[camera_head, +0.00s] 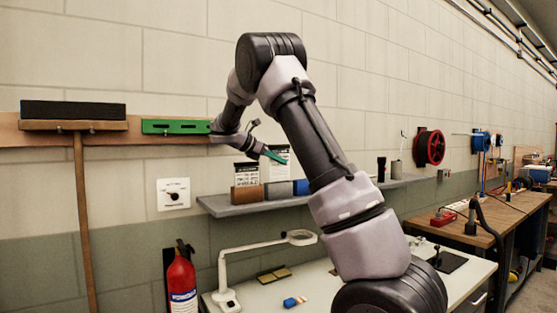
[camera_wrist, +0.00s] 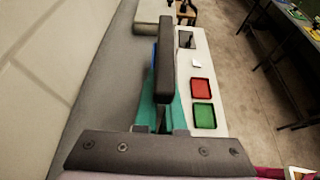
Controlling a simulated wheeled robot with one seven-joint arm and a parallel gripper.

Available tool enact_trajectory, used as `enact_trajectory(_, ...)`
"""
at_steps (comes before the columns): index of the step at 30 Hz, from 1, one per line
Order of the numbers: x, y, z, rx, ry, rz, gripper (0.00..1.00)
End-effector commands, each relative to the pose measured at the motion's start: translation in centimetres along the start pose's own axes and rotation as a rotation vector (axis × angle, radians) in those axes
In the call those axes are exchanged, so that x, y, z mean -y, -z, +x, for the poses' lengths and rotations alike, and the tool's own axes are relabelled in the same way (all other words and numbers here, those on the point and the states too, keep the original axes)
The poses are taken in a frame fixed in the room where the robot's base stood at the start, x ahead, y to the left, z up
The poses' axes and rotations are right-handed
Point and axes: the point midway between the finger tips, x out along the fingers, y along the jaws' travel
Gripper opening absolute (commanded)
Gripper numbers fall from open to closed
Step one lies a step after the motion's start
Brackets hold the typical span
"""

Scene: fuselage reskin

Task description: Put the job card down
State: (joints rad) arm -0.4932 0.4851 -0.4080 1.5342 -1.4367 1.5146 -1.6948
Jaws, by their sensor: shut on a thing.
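My gripper (camera_head: 262,150) is at the left end of my arm, above the wall shelf, near the wall. It is shut on a thin teal thing (camera_head: 274,157), which seems to be the job card. In the wrist view the teal thing (camera_wrist: 181,116) shows on both sides of a dark finger of my gripper (camera_wrist: 164,100), which hides its middle. It is held clear of the shelf (camera_head: 262,206). Two white printed cards, one left (camera_head: 246,171) and one right (camera_head: 283,151), show behind the shelf's blocks, the right one partly behind the teal thing.
Brown (camera_head: 247,193), grey (camera_head: 278,190) and blue (camera_head: 301,187) blocks stand on the shelf. Below is a white bench with a magnifier lamp (camera_head: 228,260). Red (camera_wrist: 201,88) and green (camera_wrist: 204,116) trays lie on it. A broom (camera_head: 82,200) and an extinguisher (camera_head: 181,280) are at left.

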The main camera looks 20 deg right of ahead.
Motion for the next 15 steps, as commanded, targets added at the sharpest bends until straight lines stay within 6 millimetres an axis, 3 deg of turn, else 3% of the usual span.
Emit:
enact_trajectory(8, 0.00, 0.66, 0.28, -0.001, 0.000, -0.003, 0.00)
enact_trajectory(11, 0.01, 0.75, 0.30, -0.001, 0.001, -0.004, 0.37)
enact_trajectory(15, 0.03, 0.86, 0.33, -0.002, 0.003, -0.006, 0.37)
